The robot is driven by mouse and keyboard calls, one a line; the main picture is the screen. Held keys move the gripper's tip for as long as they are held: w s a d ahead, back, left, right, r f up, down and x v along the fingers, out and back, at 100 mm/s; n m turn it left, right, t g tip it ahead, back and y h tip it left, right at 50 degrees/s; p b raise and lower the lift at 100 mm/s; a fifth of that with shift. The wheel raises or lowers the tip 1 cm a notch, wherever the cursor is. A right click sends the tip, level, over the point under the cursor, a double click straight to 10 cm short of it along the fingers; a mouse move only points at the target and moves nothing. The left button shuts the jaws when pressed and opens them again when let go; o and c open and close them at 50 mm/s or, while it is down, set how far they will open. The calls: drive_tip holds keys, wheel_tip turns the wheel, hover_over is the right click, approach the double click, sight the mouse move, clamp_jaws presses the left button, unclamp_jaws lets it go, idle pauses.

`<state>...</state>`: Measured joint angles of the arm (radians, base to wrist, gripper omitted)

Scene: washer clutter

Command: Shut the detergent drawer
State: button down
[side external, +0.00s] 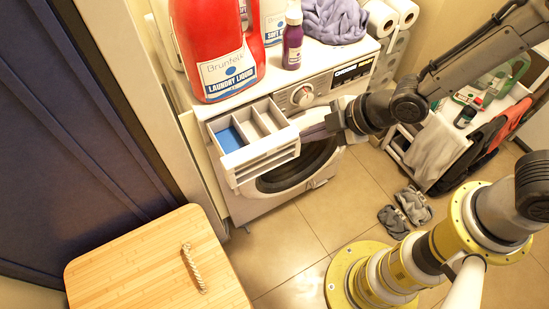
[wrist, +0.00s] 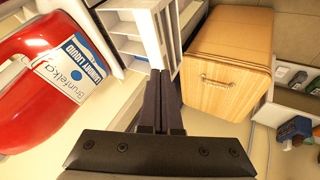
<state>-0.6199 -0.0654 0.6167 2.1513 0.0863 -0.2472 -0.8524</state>
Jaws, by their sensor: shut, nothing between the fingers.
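The detergent drawer (side external: 252,140) is pulled out from the upper left front of the white washer (side external: 285,190). Its open top shows several compartments, one with a blue bottom. In the wrist view the drawer (wrist: 135,32) is at the top, ahead of the fingers. My gripper (side external: 305,131) is shut and empty. In the side view its fingertips are at the right side of the drawer, near its front. In the wrist view my gripper (wrist: 159,78) points at the drawer's near side; I cannot tell whether the tips touch it.
A wooden-lidded hamper (side external: 150,265) is in front at left. A shelf cart (side external: 440,150) is at right.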

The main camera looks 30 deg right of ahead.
sight(246, 128)
drive_tip(key=s+a+f+n+g, duration=0.1)
drive_tip(key=s+a+f, duration=0.1)
drive_tip(key=s+f, duration=0.2)
drive_tip(key=shift+w+a+f, duration=0.6)
drive_tip(key=shift+w+f, duration=0.85)
drive_tip(key=shift+w+a+f, duration=0.65)
drive_tip(key=shift+w+f, duration=0.8)
drive_tip(key=shift+f, duration=0.05)
drive_tip(key=shift+w+a+f, duration=0.6)
drive_tip(key=shift+w+f, duration=0.85)
drive_tip(key=w, duration=1.5)
drive_tip(key=shift+w, duration=0.3)
drive_tip(key=shift+s, duration=0.1)
